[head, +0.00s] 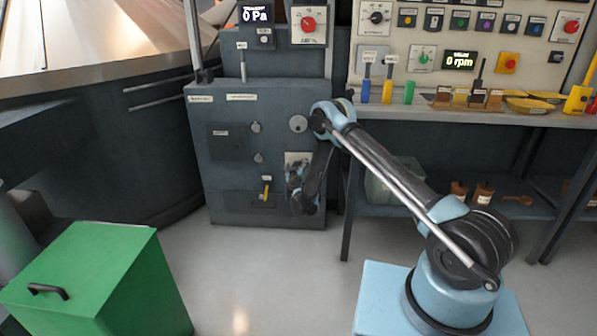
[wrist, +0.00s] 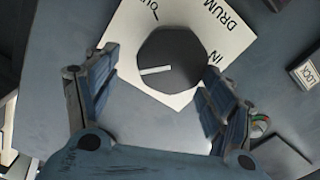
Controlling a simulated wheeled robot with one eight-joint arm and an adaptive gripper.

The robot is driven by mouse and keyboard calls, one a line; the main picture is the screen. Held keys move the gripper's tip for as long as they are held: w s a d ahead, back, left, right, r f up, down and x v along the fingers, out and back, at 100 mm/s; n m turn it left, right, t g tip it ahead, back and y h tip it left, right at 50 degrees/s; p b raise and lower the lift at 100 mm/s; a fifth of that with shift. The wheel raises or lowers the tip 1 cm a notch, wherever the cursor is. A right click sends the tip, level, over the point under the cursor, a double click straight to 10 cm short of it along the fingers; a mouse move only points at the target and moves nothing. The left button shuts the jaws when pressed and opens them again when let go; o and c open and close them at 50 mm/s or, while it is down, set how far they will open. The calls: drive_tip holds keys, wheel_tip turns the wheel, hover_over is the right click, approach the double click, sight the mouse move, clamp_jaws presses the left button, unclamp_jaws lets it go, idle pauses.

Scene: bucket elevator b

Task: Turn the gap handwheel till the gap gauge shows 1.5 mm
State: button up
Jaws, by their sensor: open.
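A dark faceted knob (wrist: 172,65) with a white pointer line sits on a white plate (wrist: 215,28) lettered OUT, IN and DRUM in the wrist view. I take it for the gap handwheel, though no name on it says so. My gripper (wrist: 154,88) is open, with one finger on each side of the knob; I cannot tell whether either touches it. In the head view my gripper (head: 298,190) is at the front of the dark cabinet (head: 225,170), partly covering the white plate (head: 297,158). I cannot make out a gap gauge reading.
A yellow lever (head: 266,188) is on the cabinet left of my gripper. A green bin (head: 90,270) stands at front left. The floor between is clear.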

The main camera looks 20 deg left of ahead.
wheel_tip(320, 180, up, 8)
drive_tip(key=shift+r, duration=0.1)
idle(0.4)
